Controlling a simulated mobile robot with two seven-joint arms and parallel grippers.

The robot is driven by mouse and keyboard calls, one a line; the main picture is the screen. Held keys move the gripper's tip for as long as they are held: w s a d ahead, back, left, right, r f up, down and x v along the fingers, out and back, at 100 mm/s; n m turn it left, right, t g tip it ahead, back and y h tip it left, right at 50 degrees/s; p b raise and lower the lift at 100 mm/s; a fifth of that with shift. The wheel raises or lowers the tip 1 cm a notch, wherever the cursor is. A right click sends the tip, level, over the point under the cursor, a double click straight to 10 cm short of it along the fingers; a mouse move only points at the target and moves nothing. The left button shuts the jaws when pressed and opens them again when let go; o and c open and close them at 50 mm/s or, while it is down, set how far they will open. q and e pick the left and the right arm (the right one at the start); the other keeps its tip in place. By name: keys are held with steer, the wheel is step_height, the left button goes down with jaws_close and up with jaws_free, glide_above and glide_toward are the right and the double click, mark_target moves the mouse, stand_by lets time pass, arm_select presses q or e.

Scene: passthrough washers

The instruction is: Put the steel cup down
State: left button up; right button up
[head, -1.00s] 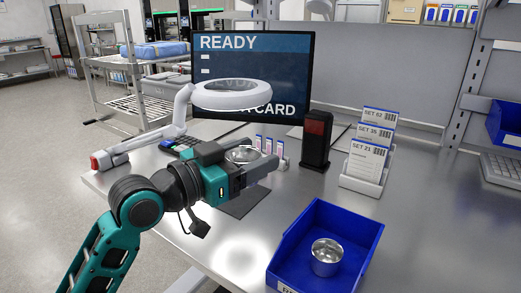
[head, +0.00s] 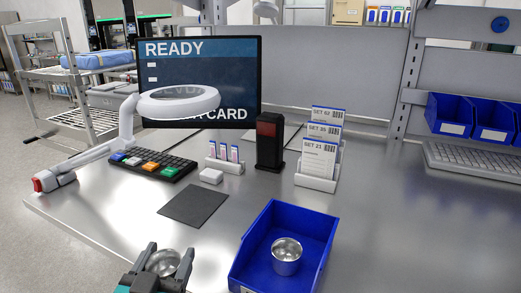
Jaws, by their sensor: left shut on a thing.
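My left gripper (head: 162,264) is at the bottom left of the head view, with a steel cup (head: 163,262) between its two fingers. It is shut on this cup, near the front edge of the table and left of the blue bin. The lower part of the cup is hidden by the gripper. Another steel cup (head: 286,256) stands upright inside the blue bin (head: 248,249). A dark square mat (head: 194,206) lies bare on the table behind the gripper. My right gripper is not in view.
Behind the mat are a keypad (head: 152,164), a small white block (head: 211,176) and a vial rack (head: 225,165). A black scanner post (head: 270,142) and a card holder (head: 317,182) stand further right. A ring lamp (head: 178,103) overhangs the left.

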arm_select(q)
steer(key=w+d+r+m+h, duration=0.3)
steer(key=w+r+h, duration=0.25)
steer(key=r, duration=0.25)
step_height(320, 180, up, 8)
steer(key=m+g+h, duration=0.3)
steer(key=m+h, duration=0.1)
steer(key=h, duration=0.1)
glide_above(214, 262)
steer(key=shift+f, duration=0.1)
step_height(214, 262, down, 16)
steer(key=b, duration=0.4)
step_height(214, 262, down, 4)
steer(key=shift+r+b, duration=0.15)
steer(key=shift+b, duration=0.75)
steer(key=shift+f+b, duration=0.25)
steer(key=shift+b, duration=0.05)
steer(key=o, duration=1.2)
steer(key=shift+r, duration=0.1)
steer(key=shift+c, duration=0.2)
